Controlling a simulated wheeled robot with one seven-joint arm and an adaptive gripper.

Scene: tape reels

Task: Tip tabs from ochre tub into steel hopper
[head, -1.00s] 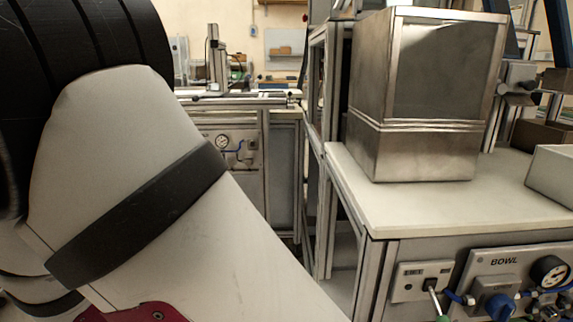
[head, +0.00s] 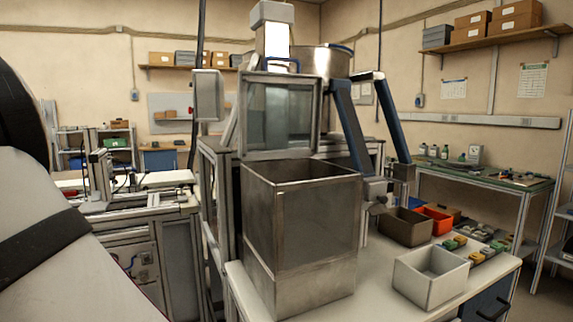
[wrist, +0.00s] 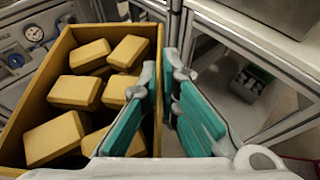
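The ochre tub (wrist: 153,42) is in the wrist view, holding several yellow-ochre tabs (wrist: 76,92). My gripper (wrist: 160,72) has teal-padded fingers on both sides of the tub's right wall, one inside and one outside, and looks shut on that wall. The tabs lie loose inside, below the rim. Whether anything supports the tub from below is hidden. The steel hopper (head: 302,235) is a tall, open-topped metal box on the white bench in the head view; its inside bottom is hidden. My gripper and the tub are not in the head view.
A pale open box (head: 430,280) stands right of the hopper on the bench (head: 380,300). Behind it are a brown bin (head: 405,228) and an orange bin (head: 436,220). A glass-fronted machine (head: 280,115) rises behind the hopper. A gauge panel (wrist: 30,45) is left of the tub.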

